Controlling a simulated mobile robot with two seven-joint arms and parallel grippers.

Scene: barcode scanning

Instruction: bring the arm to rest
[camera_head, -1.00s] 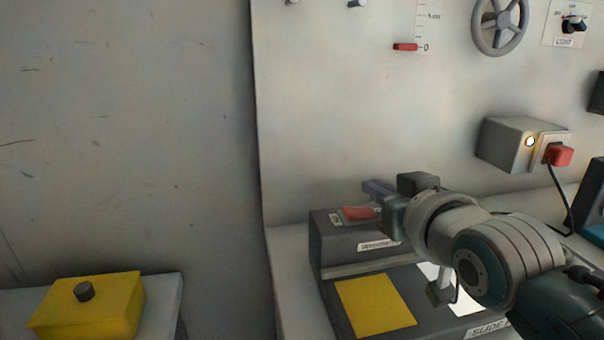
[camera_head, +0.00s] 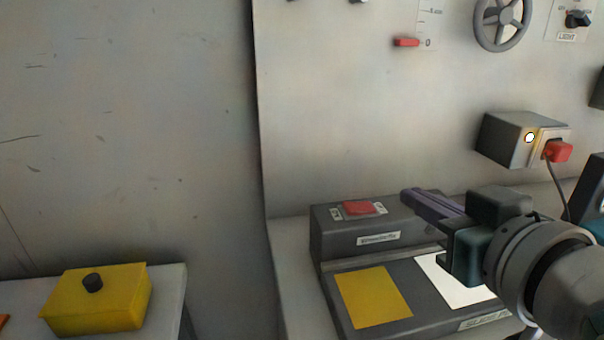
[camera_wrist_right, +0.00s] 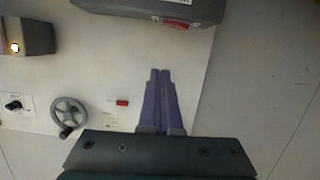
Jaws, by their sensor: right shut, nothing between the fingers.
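My right gripper (camera_head: 410,195) comes in from the right in the head view, in front of the wall panel and just right of the red button (camera_head: 358,208) on the dark slide machine (camera_head: 330,245). Its purple fingers are together and empty. In the right wrist view the fingers (camera_wrist_right: 160,75) lie side by side, pointing up the picture toward the dark machine (camera_wrist_right: 150,8). The gripper is apart from the button. My left gripper is not in view.
The machine bears a yellow pad (camera_head: 373,297) and a white pad (camera_head: 450,280). A grey box with a lit lamp and red plug (camera_head: 558,151), a handwheel (camera_head: 502,25) and a red slider (camera_head: 406,42) are on the wall. A yellow box (camera_head: 95,300) stands at lower left.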

